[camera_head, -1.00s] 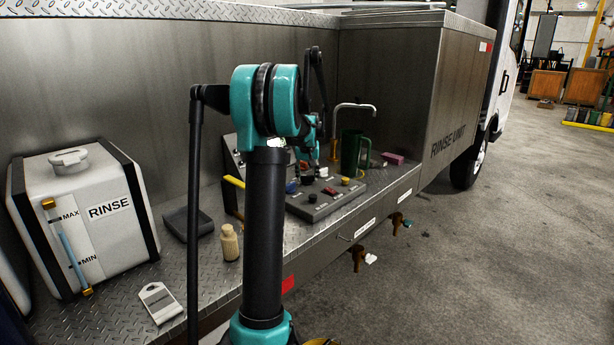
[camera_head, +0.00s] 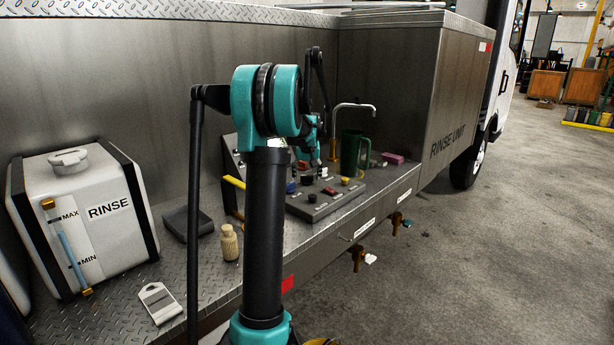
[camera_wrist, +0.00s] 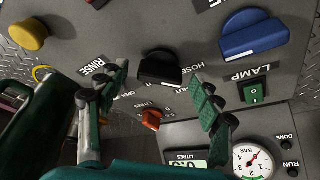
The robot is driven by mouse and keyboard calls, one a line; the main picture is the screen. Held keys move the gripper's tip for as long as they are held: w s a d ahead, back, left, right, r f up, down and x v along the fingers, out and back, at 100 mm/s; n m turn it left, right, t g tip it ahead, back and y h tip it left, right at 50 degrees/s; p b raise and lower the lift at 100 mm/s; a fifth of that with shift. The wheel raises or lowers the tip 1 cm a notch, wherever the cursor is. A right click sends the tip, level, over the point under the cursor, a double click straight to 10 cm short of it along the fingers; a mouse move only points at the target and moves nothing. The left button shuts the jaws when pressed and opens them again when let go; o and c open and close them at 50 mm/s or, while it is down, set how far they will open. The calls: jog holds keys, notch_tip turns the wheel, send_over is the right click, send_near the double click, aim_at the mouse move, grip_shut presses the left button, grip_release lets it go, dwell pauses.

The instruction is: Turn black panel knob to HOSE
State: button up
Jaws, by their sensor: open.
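The black panel knob (camera_wrist: 160,69) sits near the middle of the wrist view on the grey panel (camera_head: 318,211). The HOSE label (camera_wrist: 197,53) is to its right and the RINSE label (camera_wrist: 92,65) to its left. A pale strip shows along the knob's lower edge; I cannot tell which label it points to. My gripper (camera_wrist: 159,78) is open, one finger on each side of the knob, with gaps visible between. I cannot tell how far above the panel the fingertips are. In the head view my gripper is small and partly hidden over the panel.
A blue knob (camera_wrist: 253,35), a green LAMP switch (camera_wrist: 253,92), an orange-red knob (camera_wrist: 152,119) and a yellow button (camera_wrist: 29,34) surround it. A gauge (camera_wrist: 252,161) and litres display lie below. A green mug (camera_head: 352,152) and tap (camera_head: 340,106) stand behind the panel.

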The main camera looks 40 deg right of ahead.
jog(key=shift+r, duration=0.1)
jog(key=v, duration=1.1)
jog(key=shift+r, duration=0.4)
jog(key=shift+s+a, duration=0.1)
jog(key=shift+a, duration=0.05)
jog(key=shift+s, duration=0.1)
